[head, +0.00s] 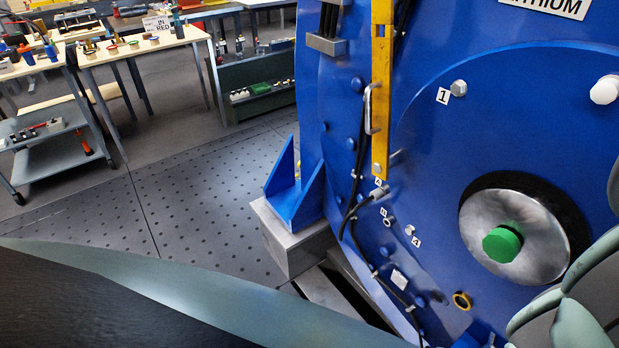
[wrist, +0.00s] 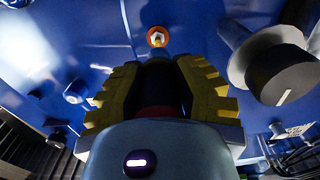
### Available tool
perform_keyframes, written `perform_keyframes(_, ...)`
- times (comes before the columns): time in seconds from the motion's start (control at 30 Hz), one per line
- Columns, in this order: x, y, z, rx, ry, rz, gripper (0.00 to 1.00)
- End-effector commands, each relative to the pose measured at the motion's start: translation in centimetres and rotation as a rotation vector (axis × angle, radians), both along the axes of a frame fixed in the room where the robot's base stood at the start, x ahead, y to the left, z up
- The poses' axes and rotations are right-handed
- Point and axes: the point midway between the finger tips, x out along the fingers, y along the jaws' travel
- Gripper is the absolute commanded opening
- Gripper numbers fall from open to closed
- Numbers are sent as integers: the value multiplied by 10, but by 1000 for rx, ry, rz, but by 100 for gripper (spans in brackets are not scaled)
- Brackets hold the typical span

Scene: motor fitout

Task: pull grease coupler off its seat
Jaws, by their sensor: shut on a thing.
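In the wrist view my gripper (wrist: 157,62) points at the blue motor face, its yellow-padded fingers drawn together towards their tips. A small round piece with an orange rim and pale centre (wrist: 157,36) shows right at the tips; I take it to be the grease coupler. The gripper is shut on it. The fingers hide most of its body, and I cannot tell whether it touches its seat. In the head view my gripper is out of sight, and I cannot make out the coupler there.
The blue motor housing (head: 440,140) fills the right of the head view, with a shaft end with green cap (head: 502,245), a yellow bar (head: 381,90) and black cables. A dark cylinder (wrist: 285,72) stands out right of my gripper. Workbenches (head: 140,45) stand far left; the floor between is clear.

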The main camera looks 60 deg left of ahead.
Motion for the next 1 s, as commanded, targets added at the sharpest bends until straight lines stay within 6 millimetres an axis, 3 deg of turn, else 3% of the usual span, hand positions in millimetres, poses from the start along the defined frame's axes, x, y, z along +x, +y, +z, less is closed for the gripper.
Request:
perform_keyframes(0.17, -4, -1, 0, 1, 1, -2, 0)
perform_keyframes(1.0, -83, -4, 0, 1, 4, -6, 0)
